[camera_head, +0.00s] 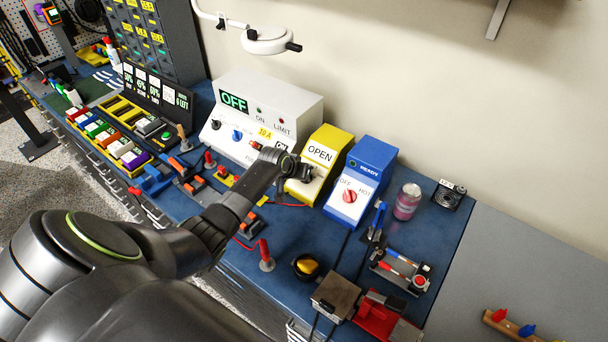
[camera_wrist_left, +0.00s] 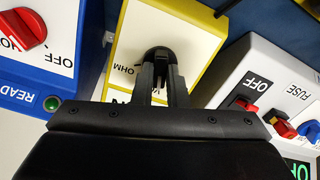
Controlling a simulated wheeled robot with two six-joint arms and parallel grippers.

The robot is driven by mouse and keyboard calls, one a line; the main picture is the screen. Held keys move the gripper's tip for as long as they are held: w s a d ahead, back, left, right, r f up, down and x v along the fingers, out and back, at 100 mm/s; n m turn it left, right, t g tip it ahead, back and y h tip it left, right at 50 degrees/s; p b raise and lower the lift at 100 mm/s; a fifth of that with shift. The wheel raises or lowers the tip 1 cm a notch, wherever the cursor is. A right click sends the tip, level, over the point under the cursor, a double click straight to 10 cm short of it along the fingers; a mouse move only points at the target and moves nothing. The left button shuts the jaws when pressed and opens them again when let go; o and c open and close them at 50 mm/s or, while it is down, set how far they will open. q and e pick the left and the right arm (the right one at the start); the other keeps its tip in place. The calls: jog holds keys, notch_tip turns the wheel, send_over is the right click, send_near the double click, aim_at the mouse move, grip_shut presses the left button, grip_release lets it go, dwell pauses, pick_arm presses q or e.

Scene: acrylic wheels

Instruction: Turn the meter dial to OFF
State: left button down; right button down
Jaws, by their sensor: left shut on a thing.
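The meter (camera_head: 342,141) is a yellow box with a white face and a display reading OPEN, standing near the back wall. In the wrist view, the meter (camera_wrist_left: 195,25) shows upside down, with the label OHM beside its black dial (camera_wrist_left: 158,54). My left gripper (camera_head: 306,174) reaches the lower front of the meter. In the wrist view, my left gripper (camera_wrist_left: 160,76) is shut on the black dial, one finger on each side of it. The fingers cover part of the lettering, and I see no OFF label on the meter face. My right gripper is not in view.
A blue box (camera_head: 370,160) with a red knob stands close on the right of the meter. A white box (camera_head: 280,100) with an OFF display stands on its left. A pink jar (camera_head: 407,203) and several tools lie on the blue bench mat.

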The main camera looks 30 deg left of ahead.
pick_arm(q)
jog(key=shift+r+n+p, duration=0.15)
jog(key=shift+n+p, duration=0.3)
jog(key=shift+n, duration=0.35)
jog(key=shift+f+n, duration=0.2)
jog(key=shift+n, duration=0.5)
jog(key=n, duration=0.4)
jog(key=shift+n, duration=0.7)
jog(key=c, duration=1.3)
grip_release()
